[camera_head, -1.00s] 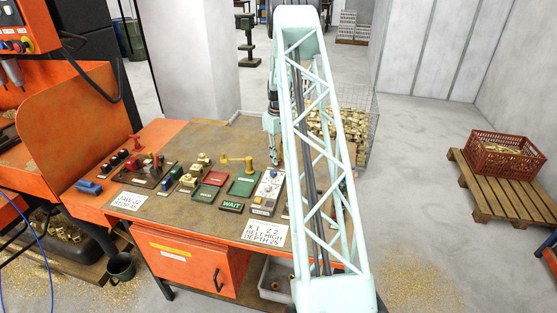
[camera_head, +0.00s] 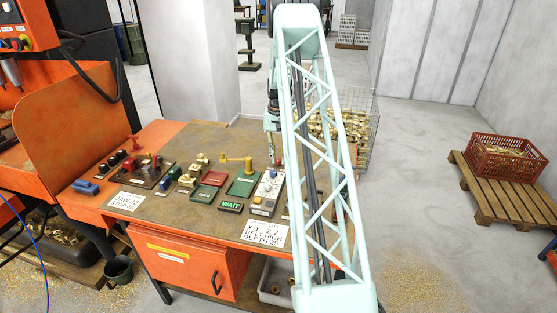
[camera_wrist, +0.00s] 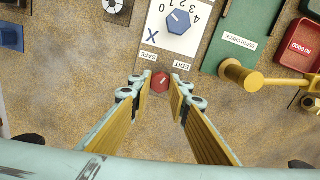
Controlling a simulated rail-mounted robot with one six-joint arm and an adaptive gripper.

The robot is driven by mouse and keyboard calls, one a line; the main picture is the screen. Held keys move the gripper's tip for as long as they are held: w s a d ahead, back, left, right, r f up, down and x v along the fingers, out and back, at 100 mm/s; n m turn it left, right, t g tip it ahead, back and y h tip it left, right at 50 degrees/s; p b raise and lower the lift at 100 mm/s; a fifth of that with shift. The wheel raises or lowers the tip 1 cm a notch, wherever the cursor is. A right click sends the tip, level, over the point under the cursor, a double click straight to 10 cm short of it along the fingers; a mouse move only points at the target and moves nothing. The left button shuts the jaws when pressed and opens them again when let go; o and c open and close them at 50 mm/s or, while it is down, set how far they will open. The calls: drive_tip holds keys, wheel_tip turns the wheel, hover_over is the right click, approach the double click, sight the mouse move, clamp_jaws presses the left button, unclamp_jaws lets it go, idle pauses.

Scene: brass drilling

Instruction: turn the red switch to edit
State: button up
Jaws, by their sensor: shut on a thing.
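The red switch (camera_wrist: 161,82) is a small red knob with a pale pointer mark. It sits at the near end of a white panel (camera_wrist: 152,48), between the printed words SAFE on the left and EDIT on the right. The mark tilts toward the upper right in the wrist view; its exact setting is hard to tell. My gripper (camera_wrist: 161,79) is shut on the red switch, one fingertip on each side. In the head view my gripper (camera_head: 272,157) is low over the panel (camera_head: 267,192), and its fingertips are partly hard to make out.
A blue knob (camera_wrist: 179,21) with numbers is on the same panel. A brass lever (camera_wrist: 265,80) stands close on the right by a green plate (camera_wrist: 250,45). A red tray (camera_wrist: 302,45) lies beyond it. Several other controls crowd the table's left side.

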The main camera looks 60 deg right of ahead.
sight(278, 160)
drive_tip(key=shift+m, duration=1.2)
drive_tip(key=o, duration=0.9)
drive_tip(key=shift+r, duration=0.1)
drive_tip(key=shift+r, duration=5.85)
